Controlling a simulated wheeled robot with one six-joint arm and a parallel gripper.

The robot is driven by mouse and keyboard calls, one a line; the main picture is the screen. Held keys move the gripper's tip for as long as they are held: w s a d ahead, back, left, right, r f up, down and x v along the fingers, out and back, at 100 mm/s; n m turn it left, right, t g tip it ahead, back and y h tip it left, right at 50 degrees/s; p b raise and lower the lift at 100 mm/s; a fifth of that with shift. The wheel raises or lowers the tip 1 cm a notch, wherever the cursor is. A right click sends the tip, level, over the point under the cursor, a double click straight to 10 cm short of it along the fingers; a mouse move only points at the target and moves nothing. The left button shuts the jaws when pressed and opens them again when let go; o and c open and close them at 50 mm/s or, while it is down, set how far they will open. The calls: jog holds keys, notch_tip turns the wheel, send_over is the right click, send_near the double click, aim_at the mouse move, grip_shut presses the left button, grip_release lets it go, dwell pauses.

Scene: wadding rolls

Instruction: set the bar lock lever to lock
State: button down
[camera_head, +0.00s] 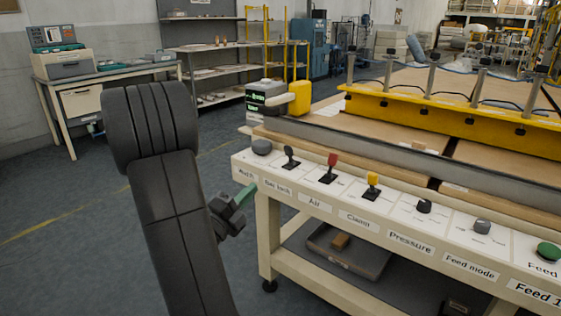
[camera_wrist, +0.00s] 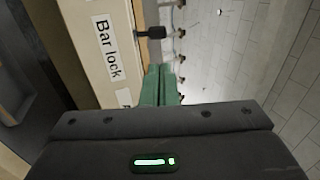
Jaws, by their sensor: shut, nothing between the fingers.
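The bar lock lever (camera_head: 290,154) is a black-knobbed lever on the white control panel, behind the "Bar lock" label (camera_head: 277,187). In the wrist view a black-knobbed lever (camera_wrist: 150,32) stands out from the panel edge beside the "Bar lock" label (camera_wrist: 107,48). My gripper (camera_head: 250,189) has green fingers and is at the panel's front left corner, left of and below the lever. In the wrist view the fingers (camera_wrist: 160,75) are together, empty, and apart from the lever. The lever's position markings are too small to read.
A red lever (camera_head: 329,161) and a yellow lever (camera_head: 373,179) stand to the right along the panel, then a black knob (camera_head: 424,205), a grey knob (camera_head: 482,226) and a green button (camera_head: 549,252). A grey knob (camera_head: 261,147) is just left. Open floor lies left of the bench.

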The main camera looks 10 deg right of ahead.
aim_at(287, 151)
jog(key=x, duration=1.4)
